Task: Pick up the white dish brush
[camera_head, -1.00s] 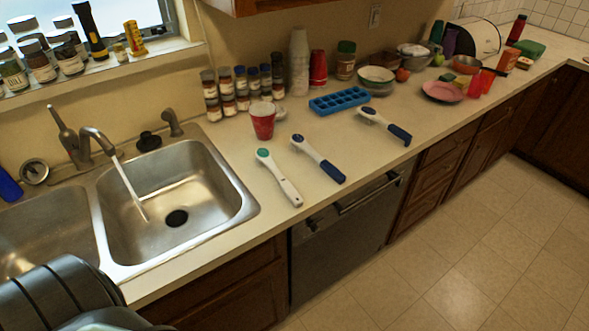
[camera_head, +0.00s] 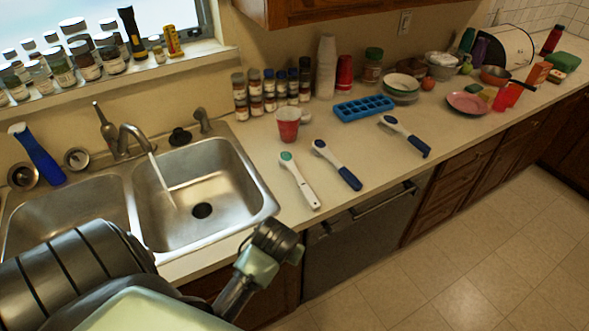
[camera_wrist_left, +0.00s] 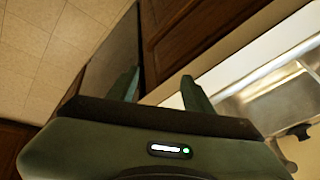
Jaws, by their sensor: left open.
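The white dish brush (camera_head: 299,180), with a white handle and a teal-green round head, lies on the counter just right of the sink. Its head points toward the wall and its handle end is near the counter's front edge. My left arm reaches in from the lower left in the head view, below and left of the brush and apart from it. My left gripper (camera_wrist_left: 161,88) is open in the left wrist view, with nothing between its fingers. The brush does not show in that view. My right gripper is not in view.
Two blue-handled brushes, a nearer one (camera_head: 337,165) and a farther one (camera_head: 405,136), lie to the right of the white brush. A red cup (camera_head: 288,124) stands behind it, and a blue ice tray (camera_head: 363,108) lies farther back. The double sink (camera_head: 262,203) is at left, with water running.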

